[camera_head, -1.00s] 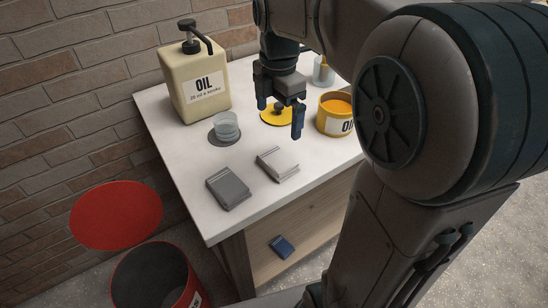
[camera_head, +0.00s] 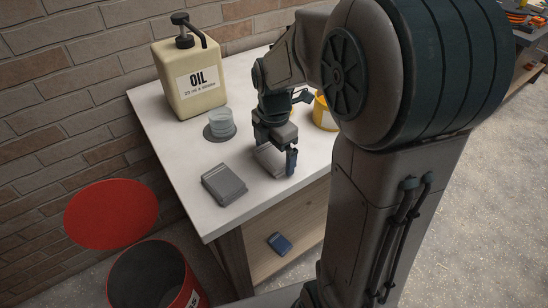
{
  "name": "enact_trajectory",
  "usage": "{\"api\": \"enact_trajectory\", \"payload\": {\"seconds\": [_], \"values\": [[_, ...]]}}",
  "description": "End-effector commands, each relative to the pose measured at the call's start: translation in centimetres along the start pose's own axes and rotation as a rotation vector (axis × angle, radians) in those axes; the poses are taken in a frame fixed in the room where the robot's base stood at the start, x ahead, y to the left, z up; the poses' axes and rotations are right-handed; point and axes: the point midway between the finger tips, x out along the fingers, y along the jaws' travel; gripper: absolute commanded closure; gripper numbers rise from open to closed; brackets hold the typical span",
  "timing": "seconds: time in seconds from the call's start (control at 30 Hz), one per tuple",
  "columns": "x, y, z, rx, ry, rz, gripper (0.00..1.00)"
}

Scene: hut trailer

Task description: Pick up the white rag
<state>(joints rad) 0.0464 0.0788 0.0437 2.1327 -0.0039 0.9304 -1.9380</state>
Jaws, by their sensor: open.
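One finger shows at the rag's right side. The other finger is mostly hidden or hard to make out. I cannot tell whether the fingers touch the rag.
A beige oil jug (camera_head: 192,78) with a pump and a clear cup (camera_head: 222,122) stand at the back left. A yellow oil can (camera_head: 324,113) is partly behind my arm. A red bin (camera_head: 152,276), its red lid (camera_head: 112,214) and a blue cloth (camera_head: 279,243) on the lower shelf are below.

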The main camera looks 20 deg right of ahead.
Motion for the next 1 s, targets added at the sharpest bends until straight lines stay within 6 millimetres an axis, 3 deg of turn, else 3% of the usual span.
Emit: {"api": "enact_trajectory", "payload": {"seconds": [0.23, 0.37, 0.77, 1.0], "values": [[0.2, 0.0, 0.0, 0.0, 0.0, 0.0, 0.0], [0.2, 0.0, 0.0, 0.0, 0.0, 0.0, 0.36], [-0.3, 0.0, 0.0, 0.0, -0.001, 0.002, 0.37], [-3.2, 0.1, 0.0, 0.0, -0.002, 0.005, 0.37]]}}
